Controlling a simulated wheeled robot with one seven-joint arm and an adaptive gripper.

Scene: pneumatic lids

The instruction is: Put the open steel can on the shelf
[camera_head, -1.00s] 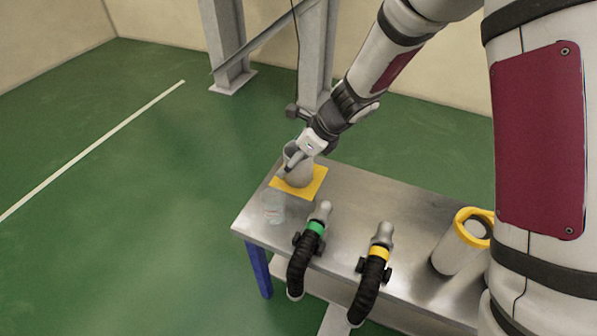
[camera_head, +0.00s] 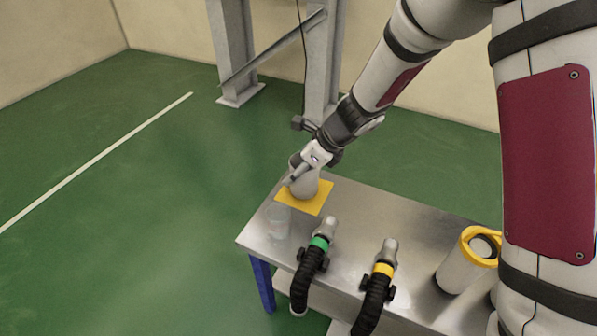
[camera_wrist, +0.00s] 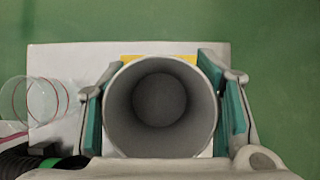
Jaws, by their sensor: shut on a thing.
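The open steel can (camera_head: 306,184) is a grey cylinder at the yellow square mat (camera_head: 316,202) on the far left part of the steel table (camera_head: 262,232). In the wrist view the can (camera_wrist: 160,105) shows its round open mouth and empty inside. My gripper (camera_head: 306,170) is shut on it, with one teal-padded finger on each side of its wall. The wrist view also shows a strip of the yellow mat (camera_wrist: 188,59) behind the can. Whether the can's base touches the mat cannot be told. No shelf surface is clearly recognisable apart from a lower level under the table.
A clear glass (camera_head: 278,221) stands close left of the mat. A yellow-rimmed canister (camera_head: 458,272) stands at the right.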

